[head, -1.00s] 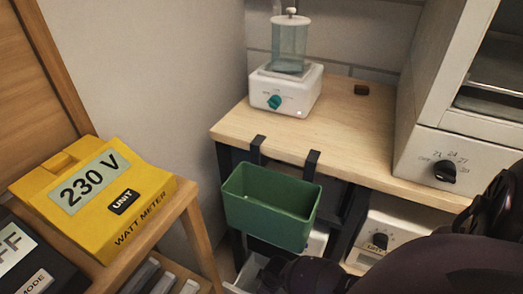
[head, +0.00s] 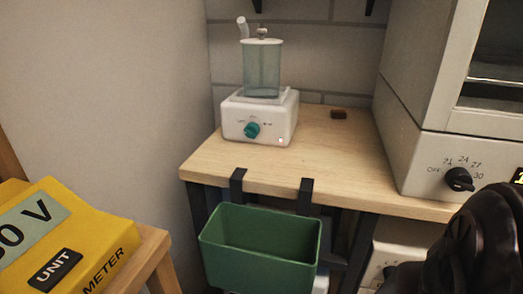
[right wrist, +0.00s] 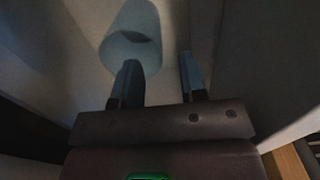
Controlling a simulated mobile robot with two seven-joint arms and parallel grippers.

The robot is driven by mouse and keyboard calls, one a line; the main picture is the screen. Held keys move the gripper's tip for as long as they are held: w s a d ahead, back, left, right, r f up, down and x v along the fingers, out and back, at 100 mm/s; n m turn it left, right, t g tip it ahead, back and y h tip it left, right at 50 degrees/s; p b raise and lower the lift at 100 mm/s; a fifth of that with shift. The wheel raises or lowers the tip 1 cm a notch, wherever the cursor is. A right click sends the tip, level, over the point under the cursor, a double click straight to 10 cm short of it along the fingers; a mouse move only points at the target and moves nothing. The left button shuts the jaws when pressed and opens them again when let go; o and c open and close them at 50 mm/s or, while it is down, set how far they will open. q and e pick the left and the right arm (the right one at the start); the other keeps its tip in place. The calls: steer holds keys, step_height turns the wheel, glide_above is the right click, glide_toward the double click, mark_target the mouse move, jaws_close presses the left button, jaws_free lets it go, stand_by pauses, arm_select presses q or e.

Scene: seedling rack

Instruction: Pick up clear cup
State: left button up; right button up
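The clear cup (right wrist: 130,38) shows in the right wrist view as a pale bluish see-through shape at the top. It lies ahead of my right gripper (right wrist: 158,62), mostly in line with the left finger, whose tip overlaps its lower edge in the picture. The two fingers are apart and nothing is between them. I cannot tell whether a finger touches the cup. The head view does not show this cup or the right fingers, only a dark part of my arm at lower right. My left gripper is not in view.
A white humidifier (head: 258,118) with a clear tank stands on the wooden table (head: 330,165). A green bin (head: 262,275) hangs at its front edge. A grey oven-like cabinet (head: 425,140) is at right, a yellow watt meter (head: 105,235) at lower left. Pale walls flank the cup.

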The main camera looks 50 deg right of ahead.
step_height(320, 180, down, 4)
steer(key=b, duration=0.3)
steer(key=shift+s+f, duration=0.1)
steer(key=shift+f+b, duration=0.3)
steer(key=shift+f, duration=0.25)
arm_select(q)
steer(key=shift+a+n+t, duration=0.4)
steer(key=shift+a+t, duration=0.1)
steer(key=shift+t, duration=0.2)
arm_select(e)
steer(key=shift+w, duration=0.25)
jaws_close()
